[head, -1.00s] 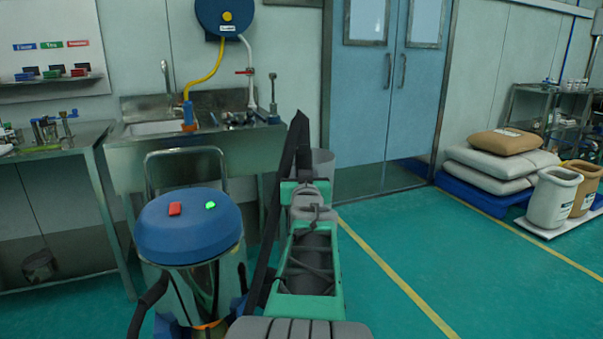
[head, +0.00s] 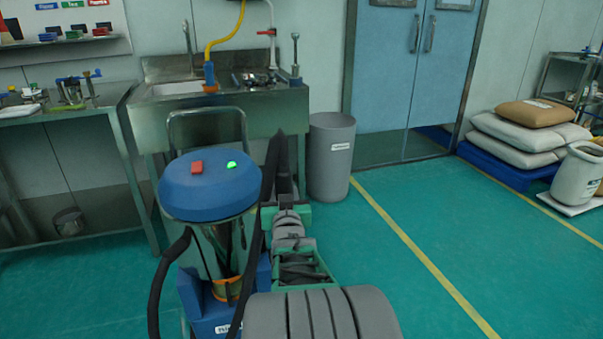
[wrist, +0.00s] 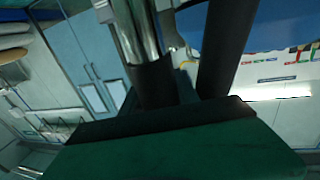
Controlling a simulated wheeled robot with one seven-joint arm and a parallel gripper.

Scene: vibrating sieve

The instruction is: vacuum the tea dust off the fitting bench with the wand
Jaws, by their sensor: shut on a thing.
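The vacuum has a blue lid (head: 210,185) with a red and a lit green button, above a shiny metal body, in front of the sink. A black hose (head: 165,285) curves down its left side. In the wrist view my gripper (wrist: 178,92) is shut on the wand (wrist: 138,30), a chrome tube with a black lower part. A second thick black tube (wrist: 225,45) runs beside it.
A grey bin (head: 330,165) stands right of the sink. Sacks (head: 525,137) are stacked at the right. Green floor (head: 400,215) is clear in front of the blue doors.

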